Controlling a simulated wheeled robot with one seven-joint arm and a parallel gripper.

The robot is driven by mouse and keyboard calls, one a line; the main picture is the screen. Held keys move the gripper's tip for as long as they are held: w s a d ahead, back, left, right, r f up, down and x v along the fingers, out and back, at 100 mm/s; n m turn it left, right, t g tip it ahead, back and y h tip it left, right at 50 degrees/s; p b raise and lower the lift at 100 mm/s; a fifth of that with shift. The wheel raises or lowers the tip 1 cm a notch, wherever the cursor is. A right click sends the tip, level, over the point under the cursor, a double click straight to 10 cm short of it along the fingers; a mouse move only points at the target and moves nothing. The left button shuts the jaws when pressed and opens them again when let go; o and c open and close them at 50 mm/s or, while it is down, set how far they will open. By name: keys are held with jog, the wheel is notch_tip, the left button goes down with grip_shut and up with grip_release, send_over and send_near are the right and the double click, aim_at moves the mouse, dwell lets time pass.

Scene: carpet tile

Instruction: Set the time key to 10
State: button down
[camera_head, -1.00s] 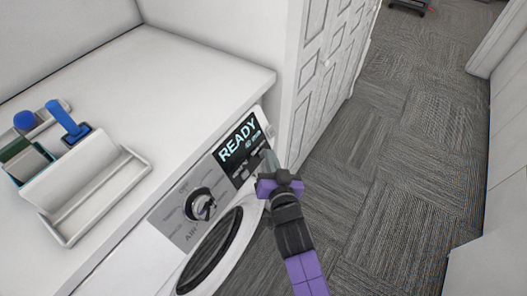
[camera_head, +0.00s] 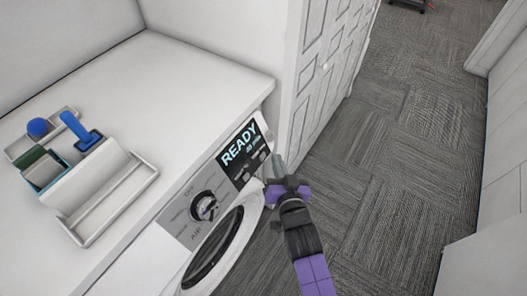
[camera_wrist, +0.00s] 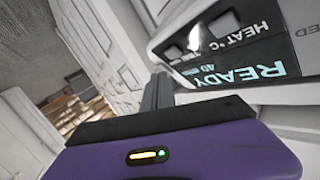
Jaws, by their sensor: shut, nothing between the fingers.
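The washer or dryer's dark display (camera_head: 241,147) reads READY, with a smaller line that looks like 40 min below it. Small keys (camera_head: 252,166) sit under the display; which one is the time key is too small to tell. In the wrist view the display (camera_wrist: 245,68) appears upside down, with a key labelled HEAT °C (camera_wrist: 247,33) and other keys partly cut off. My gripper (camera_head: 279,168) is shut and empty, just right of the panel's right end and apart from the keys. Its closed fingers (camera_wrist: 158,92) stand beside the display in the wrist view.
A round dial (camera_head: 204,206) is on the panel, above the round door (camera_head: 214,250). A white caddy (camera_head: 105,200) with a blue brush and containers sits on the white counter (camera_head: 190,75). A white panelled door (camera_head: 320,85) stands behind; carpet is free to the right.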

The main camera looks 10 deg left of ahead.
jog(key=d, duration=0.1)
jog(key=d+r, duration=0.1)
jog(key=s, duration=0.1)
jog(key=shift+d+r, duration=0.25)
jog(key=shift+d, duration=0.15)
dwell(2.7)
jog(key=w+d+r+n+t+h, duration=0.25)
jog(key=d+n, duration=0.45)
jog(key=d, duration=0.4)
jog(key=s+a+n+y, duration=0.1)
jog(key=a+n+y, duration=0.2)
jog(key=n, duration=0.5)
jog(key=s+a+f+n+g+y, duration=0.1)
jog(key=s+a+n+y, duration=0.1)
jog(key=n, duration=0.6)
jog(key=a+y, duration=0.1)
jog(key=a, duration=0.1)
jog(key=shift+s+a, duration=0.3)
